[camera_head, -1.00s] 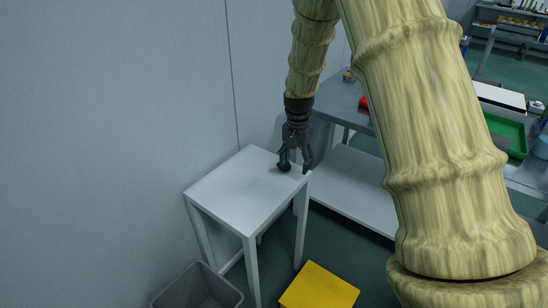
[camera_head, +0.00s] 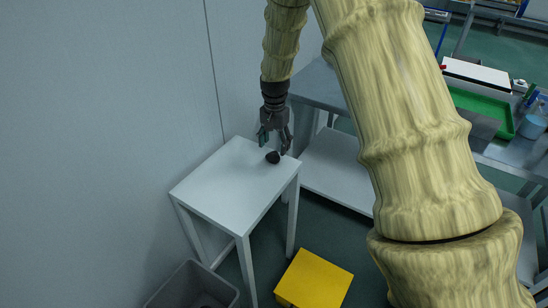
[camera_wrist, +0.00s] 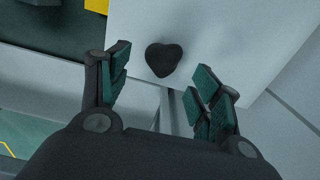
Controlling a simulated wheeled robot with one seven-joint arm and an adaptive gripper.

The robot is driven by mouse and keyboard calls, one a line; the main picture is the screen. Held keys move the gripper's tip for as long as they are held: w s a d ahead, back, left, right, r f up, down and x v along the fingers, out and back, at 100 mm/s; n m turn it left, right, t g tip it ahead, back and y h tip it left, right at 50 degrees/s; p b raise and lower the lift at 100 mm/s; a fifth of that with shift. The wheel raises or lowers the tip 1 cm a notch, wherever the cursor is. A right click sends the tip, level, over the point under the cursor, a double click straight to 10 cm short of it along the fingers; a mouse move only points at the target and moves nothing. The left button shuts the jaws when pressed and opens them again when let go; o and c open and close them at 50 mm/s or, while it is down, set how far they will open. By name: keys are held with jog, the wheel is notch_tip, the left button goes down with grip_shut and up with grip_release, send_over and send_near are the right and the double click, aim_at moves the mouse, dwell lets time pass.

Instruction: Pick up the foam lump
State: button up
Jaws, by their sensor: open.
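The foam lump (camera_head: 273,157) is small, dark and rounded. It lies on the white table (camera_head: 222,190) near its far right corner. In the wrist view the lump (camera_wrist: 163,59) looks somewhat heart-shaped and sits beyond the fingertips, in line with the gap between them, near the table edge. My gripper (camera_head: 274,143) is open and empty, with its fingers pointing down just above the lump. In the wrist view its green-padded fingers (camera_wrist: 162,82) are spread apart, one on each side of the gap. I cannot tell whether any finger touches the lump.
A wall (camera_head: 110,100) runs along the left. A grey bin (camera_head: 190,287) and a yellow stool or box (camera_head: 315,281) stand in front of the table. A grey workbench with a lower shelf (camera_head: 338,168) is close behind on the right. Most of the white tabletop is bare.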

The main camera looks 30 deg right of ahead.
aim_at(274, 153)
notch_tip(274, 153, down, 5)
jog(key=shift+a+r, duration=0.1)
jog(key=shift+a, duration=0.05)
jog(key=shift+c, duration=0.5)
jog(key=c, duration=0.7)
